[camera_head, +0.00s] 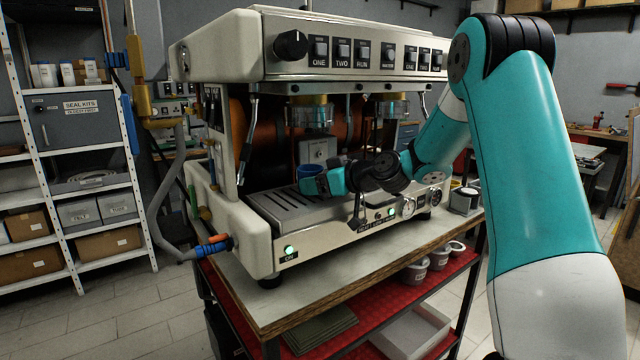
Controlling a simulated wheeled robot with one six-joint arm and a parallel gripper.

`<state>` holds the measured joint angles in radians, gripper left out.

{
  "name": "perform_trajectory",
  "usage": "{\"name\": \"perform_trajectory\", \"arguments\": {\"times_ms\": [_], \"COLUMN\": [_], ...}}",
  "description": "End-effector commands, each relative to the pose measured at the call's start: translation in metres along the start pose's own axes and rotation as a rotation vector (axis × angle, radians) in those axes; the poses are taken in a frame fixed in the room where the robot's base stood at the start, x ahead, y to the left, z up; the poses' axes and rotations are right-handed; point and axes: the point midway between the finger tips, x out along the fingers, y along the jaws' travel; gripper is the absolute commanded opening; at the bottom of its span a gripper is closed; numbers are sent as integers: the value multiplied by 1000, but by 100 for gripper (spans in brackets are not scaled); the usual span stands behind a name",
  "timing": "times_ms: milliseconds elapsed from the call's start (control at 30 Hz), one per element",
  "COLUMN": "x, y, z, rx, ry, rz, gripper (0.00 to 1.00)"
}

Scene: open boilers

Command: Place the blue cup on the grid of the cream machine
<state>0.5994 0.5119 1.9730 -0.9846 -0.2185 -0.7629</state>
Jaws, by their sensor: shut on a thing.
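The cream machine (262,226) stands on a workbench, with its drip grid (284,210) along the front, below the brew heads. The blue cup (309,171) is over the right part of the grid, under the left brew head (312,112). Only its upper part shows. My gripper (322,183) reaches in from the right and is shut on the cup. The gripper hides the cup's lower part, so I cannot tell whether the cup touches the grid. The left part of the grid is bare.
The machine's raised front panel (350,50) overhangs the grid. A second brew head (388,105) is to the right. Hoses and a valve (213,246) are at the machine's left side.

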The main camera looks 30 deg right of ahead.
Motion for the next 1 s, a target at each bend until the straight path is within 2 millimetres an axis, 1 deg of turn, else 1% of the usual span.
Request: {"name": "perform_trajectory", "arguments": {"times_ms": [167,200,300,567,667,767,867,1000], "x": [0,0,0,0,-5,-18,-38,-74], "y": [0,0,0,0,1,1,2,2], "z": [0,0,0,0,1,1,2,2], "rx": [0,0,0,0,1,1,1,0], "ry": [0,0,0,0,0,1,2,1], "rz": [0,0,0,0,1,4,6,8], "gripper": [37,70,90,90,90,90,90,90]}}
